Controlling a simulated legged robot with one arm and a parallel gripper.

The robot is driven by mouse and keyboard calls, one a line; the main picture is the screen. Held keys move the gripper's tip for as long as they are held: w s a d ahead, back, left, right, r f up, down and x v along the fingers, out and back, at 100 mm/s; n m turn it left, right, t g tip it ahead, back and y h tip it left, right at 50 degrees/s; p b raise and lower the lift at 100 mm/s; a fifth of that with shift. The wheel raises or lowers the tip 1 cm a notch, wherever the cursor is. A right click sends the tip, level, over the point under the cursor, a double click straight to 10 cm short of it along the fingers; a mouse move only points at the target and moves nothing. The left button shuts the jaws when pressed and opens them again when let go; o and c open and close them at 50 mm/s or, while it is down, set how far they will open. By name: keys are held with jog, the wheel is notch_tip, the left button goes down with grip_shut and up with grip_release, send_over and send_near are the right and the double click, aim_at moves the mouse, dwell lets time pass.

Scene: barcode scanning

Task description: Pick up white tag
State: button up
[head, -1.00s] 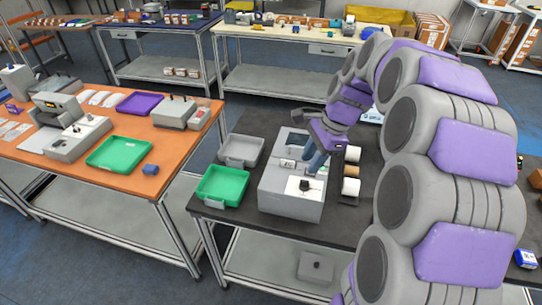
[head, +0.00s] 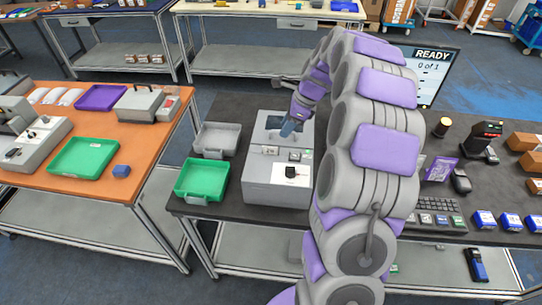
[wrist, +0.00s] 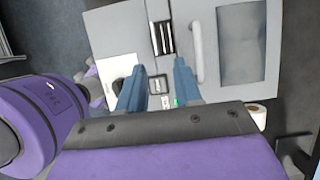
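My gripper (head: 289,128) hangs over the top of the grey box-shaped device (head: 278,184) on the dark table. In the wrist view my gripper (wrist: 159,72) has its two blue fingers apart, with nothing held between them. The device top (wrist: 112,30) lies beyond the fingers, with a dark slot (wrist: 162,38) crossed by pale strips. A small dark-framed label or button (wrist: 158,85) and a whitish patch show between the fingers. I cannot pick out a white tag with certainty. The device has a white panel with a black knob (head: 291,171).
A grey tray (head: 217,138) and a green tray (head: 202,180) stand left of the device. To the right are a screen (head: 432,75) reading READY, a keyboard (head: 437,206) and blue boxes (head: 484,220). The orange table (head: 125,186) stands at left.

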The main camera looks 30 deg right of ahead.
aim_at(267, 150)
jog(key=b+x, duration=0.1)
jog(key=x, duration=0.5)
jog(key=a+b+x, duration=0.1)
jog(key=x, duration=0.3)
jog(key=shift+s+r+b, duration=0.15)
jog(key=shift+b, duration=0.15)
jog(key=shift+r, duration=0.1)
grip_shut()
